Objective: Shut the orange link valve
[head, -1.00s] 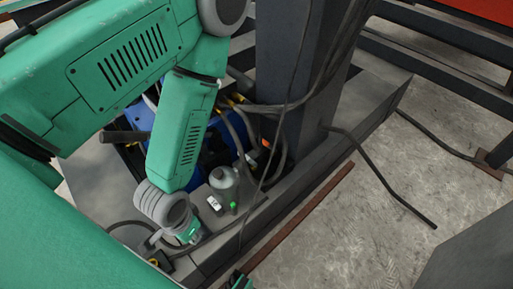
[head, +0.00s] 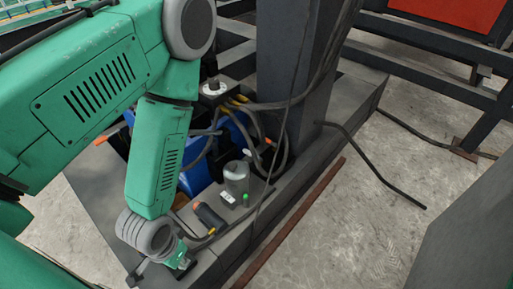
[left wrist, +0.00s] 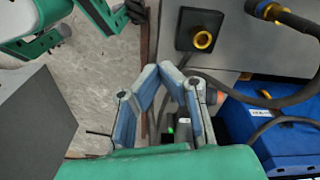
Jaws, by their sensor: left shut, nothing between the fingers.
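I cannot single out the orange link valve for sure. In the head view, small orange parts show: the orange end of a dark handle-shaped piece (head: 210,218) on the base, an orange bit (head: 268,141) among the hoses, and an orange tip (head: 100,140) left of my arm. My left gripper (head: 180,264) is low at the base's front edge, below the dark piece and apart from it. In the left wrist view my left gripper (left wrist: 160,68) has its fingertips together with nothing between them. An orange end (left wrist: 214,96) shows right of the fingers. My right gripper is not in view.
A grey bottle-like cylinder (head: 236,178), a small green-topped piece (head: 245,199) and a blue unit (head: 232,135) with hoses crowd the base beside a dark post (head: 305,80). A yellow-ringed black fitting (left wrist: 203,40) is ahead. Concrete floor (head: 350,215) at right is mostly clear.

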